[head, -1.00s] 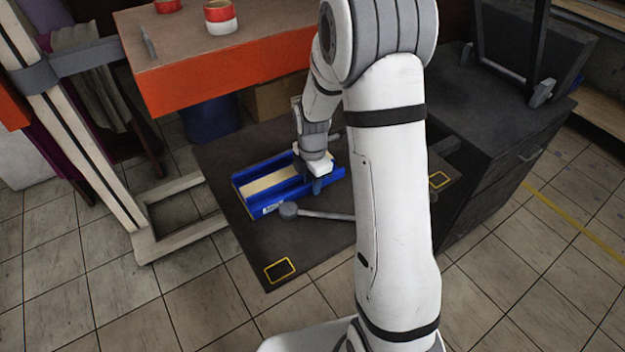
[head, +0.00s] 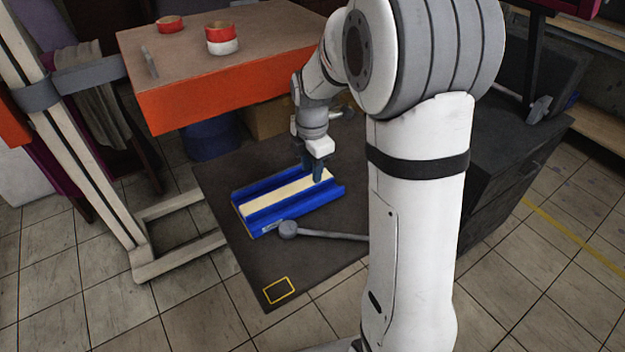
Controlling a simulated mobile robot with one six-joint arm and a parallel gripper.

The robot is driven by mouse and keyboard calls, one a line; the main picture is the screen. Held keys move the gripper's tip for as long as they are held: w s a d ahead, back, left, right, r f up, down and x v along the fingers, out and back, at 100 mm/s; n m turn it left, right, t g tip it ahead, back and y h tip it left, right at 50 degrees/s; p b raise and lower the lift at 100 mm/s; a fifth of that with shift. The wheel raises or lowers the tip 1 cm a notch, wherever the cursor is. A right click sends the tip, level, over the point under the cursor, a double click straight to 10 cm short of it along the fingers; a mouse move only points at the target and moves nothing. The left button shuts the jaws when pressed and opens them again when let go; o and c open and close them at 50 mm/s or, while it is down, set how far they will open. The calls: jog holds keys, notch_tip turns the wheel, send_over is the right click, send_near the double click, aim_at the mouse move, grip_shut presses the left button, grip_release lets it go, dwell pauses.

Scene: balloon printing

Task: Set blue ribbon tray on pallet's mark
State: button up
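The blue tray (head: 257,223) lies flat on the dark pallet (head: 335,262), long side running left to right. A pale cream strip runs along its middle, and a small white label shows at its front left. A yellow rectangular mark (head: 278,290) is on the pallet's front-left corner, apart from the tray. My gripper (head: 313,170) points down over the tray's right end, its dark fingers apart with nothing seen between them. Whether a fingertip touches the tray is unclear. My arm hides the pallet's right part.
A grey rod with a round knob (head: 288,229) lies close in front of the tray. An orange-edged table (head: 235,98) with red tape rolls stands behind. A pale frame (head: 180,240) stands at left, dark cabinets (head: 515,165) at right.

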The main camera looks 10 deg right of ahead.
jog(key=s+r+m+t, duration=0.1)
jog(key=s+r+m, duration=0.2)
jog(key=s+m, duration=0.7)
jog(key=s+r+m+t, duration=0.1)
jog(key=s+r+m, duration=0.3)
jog(key=s+m, duration=0.7)
jog(key=shift+d+r+m+t, duration=0.2)
jog(key=shift+r+m+t, duration=0.1)
jog(key=shift+s, duration=0.1)
